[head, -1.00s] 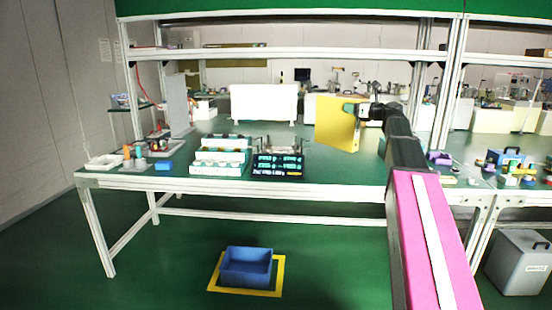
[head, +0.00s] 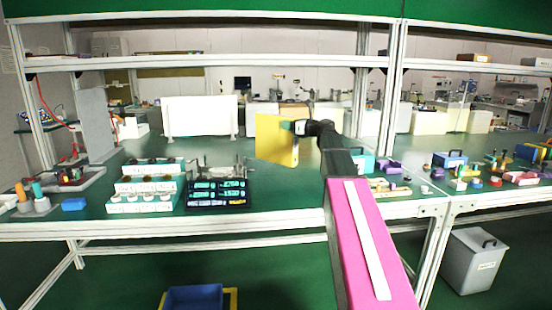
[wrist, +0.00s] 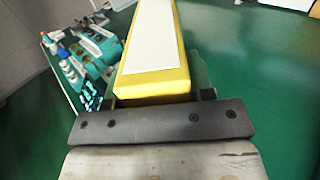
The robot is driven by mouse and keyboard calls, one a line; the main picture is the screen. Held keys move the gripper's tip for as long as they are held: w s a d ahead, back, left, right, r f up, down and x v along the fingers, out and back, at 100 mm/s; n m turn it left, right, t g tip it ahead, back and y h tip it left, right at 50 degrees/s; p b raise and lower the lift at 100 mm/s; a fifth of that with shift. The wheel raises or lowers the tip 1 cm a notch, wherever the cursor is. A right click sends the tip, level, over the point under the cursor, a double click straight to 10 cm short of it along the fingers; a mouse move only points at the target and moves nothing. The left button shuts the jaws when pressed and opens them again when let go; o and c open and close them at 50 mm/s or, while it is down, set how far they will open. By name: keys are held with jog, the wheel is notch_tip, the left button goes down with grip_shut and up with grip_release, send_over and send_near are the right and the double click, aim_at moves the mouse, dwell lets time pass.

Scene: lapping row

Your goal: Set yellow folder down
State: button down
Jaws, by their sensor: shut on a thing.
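The yellow folder (head: 276,140) is upright above the green bench top, towards its back, in the head view. My gripper (head: 298,127) is shut on the folder's right edge, with my arm reaching in from the lower right. In the wrist view the folder (wrist: 155,60) shows its yellow edge with a white label strip, held at the dark gripper (wrist: 160,100). I cannot tell whether the folder's lower edge touches the bench.
A white panel (head: 200,116) stands behind. A blue bin (head: 193,297) is on the floor. Bare bench lies in front of the folder.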

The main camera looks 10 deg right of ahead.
aim_at(289, 152)
notch_tip(289, 152, down, 12)
jog(key=shift+f, duration=0.25)
dwell(0.4)
jog(key=shift+f, duration=0.15)
jog(key=shift+c, duration=2.4)
grip_release()
